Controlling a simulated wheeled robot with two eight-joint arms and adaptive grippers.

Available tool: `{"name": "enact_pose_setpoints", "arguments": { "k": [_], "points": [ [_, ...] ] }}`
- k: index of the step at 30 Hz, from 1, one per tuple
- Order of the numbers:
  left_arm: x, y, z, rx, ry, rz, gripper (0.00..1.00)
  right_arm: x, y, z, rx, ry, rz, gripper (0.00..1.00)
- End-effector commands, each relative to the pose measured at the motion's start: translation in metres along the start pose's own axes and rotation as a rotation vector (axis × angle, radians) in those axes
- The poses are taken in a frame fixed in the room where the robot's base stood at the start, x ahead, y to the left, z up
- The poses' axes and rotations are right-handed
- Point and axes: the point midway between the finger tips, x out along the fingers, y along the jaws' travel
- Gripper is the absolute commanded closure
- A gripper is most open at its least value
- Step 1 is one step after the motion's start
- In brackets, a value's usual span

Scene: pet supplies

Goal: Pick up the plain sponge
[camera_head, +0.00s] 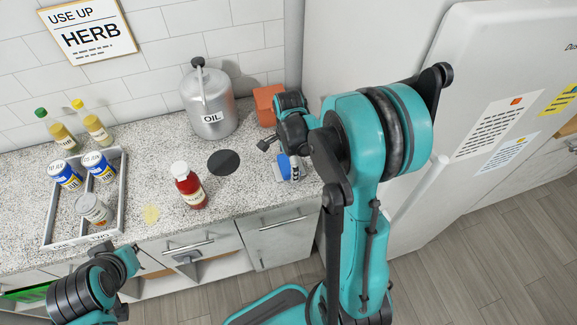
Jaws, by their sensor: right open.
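My right gripper (292,163) is open and reaches down over the back right of the counter, next to the fridge. A small blue and pale item (283,166) shows at its fingertips, partly hidden by the gripper; I cannot tell for sure whether it is the plain sponge or whether the fingers touch it. A flat pale yellow patch (151,213) lies on the counter left of the red bottle; I cannot tell whether it is a sponge. My left arm shows at the lower left, with no gripper fingers visible.
A grey oil can (208,105) and an orange block-shaped object (267,105) stand near the wall. A red bottle (188,187) stands beside a dark disc (223,162). A divided tray (119,206) holds cans at left. The white fridge (438,100) bounds the right side.

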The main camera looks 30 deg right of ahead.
Motion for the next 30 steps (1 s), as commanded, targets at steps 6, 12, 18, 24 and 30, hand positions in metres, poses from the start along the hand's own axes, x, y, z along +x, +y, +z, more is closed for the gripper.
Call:
{"name": "enact_pose_setpoints", "arguments": {
  "k": [6, 12, 18, 24, 30],
  "points": [
    [0.0, 0.0, 0.0, 0.0, 0.0, 0.0, 1.0, -0.001, 0.0, 0.0, 0.0, 0.0, 0.0, 0.42],
    [0.0, 0.0, 0.0, 0.0, 0.0, 0.0, 1.0, -0.001, 0.0, 0.0, 0.0, 0.0, 0.0, 0.51],
    [-0.001, 0.0, -0.001, 0.0, 0.0, 0.0, 1.0, -0.002, 0.0, 0.0, 0.0, 0.0, 0.0, 0.51],
    [-0.006, 0.0, -0.005, 0.0, 0.0, 0.0, 1.0, -0.019, 0.0, 0.0, -0.001, 0.0, 0.0, 0.51],
    [-0.017, 0.0, -0.012, 0.0, 0.0, 0.0, 1.0, -0.052, 0.011, -0.01, 0.005, 0.0, 0.0, 0.51]
  ]
}}
